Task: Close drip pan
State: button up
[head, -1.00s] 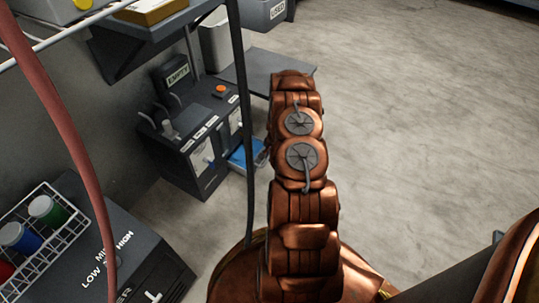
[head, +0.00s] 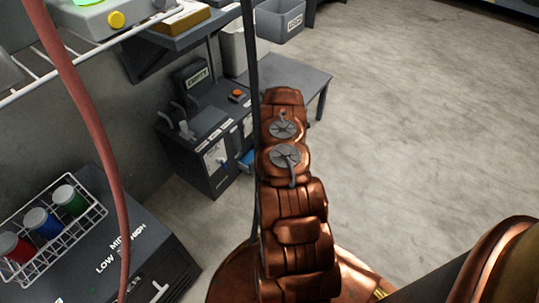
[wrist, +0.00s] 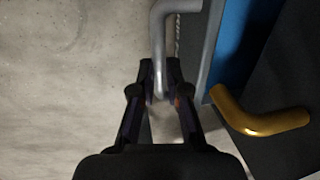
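The drip pan (head: 246,161) shows as a small blue patch low on the front of the dark cabinet (head: 209,150) in the head view, mostly hidden behind my arm. In the wrist view its blue inside (wrist: 234,45) lies at upper right, beside a grey wall. A grey bent handle (wrist: 168,22) comes down from the top along that wall. My gripper (wrist: 161,68) has its fingers close on both sides of the lower end of this handle and appears shut on it. My gripper is hidden in the head view.
A gold bent handle (wrist: 262,122) sits right of my fingers in the wrist view. A grey side table (head: 290,80) stands behind my arm. A red hose (head: 78,100) and a dark post (head: 250,60) cross the head view. The concrete floor (head: 410,110) at right is clear.

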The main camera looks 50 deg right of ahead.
jog(key=o, duration=0.5)
jog(key=shift+c, duration=0.2)
notch_tip(320, 180, up, 12)
jog(key=s, duration=0.2)
jog(key=shift+d, duration=0.15)
dwell(0.3)
jog(key=shift+f, duration=0.1)
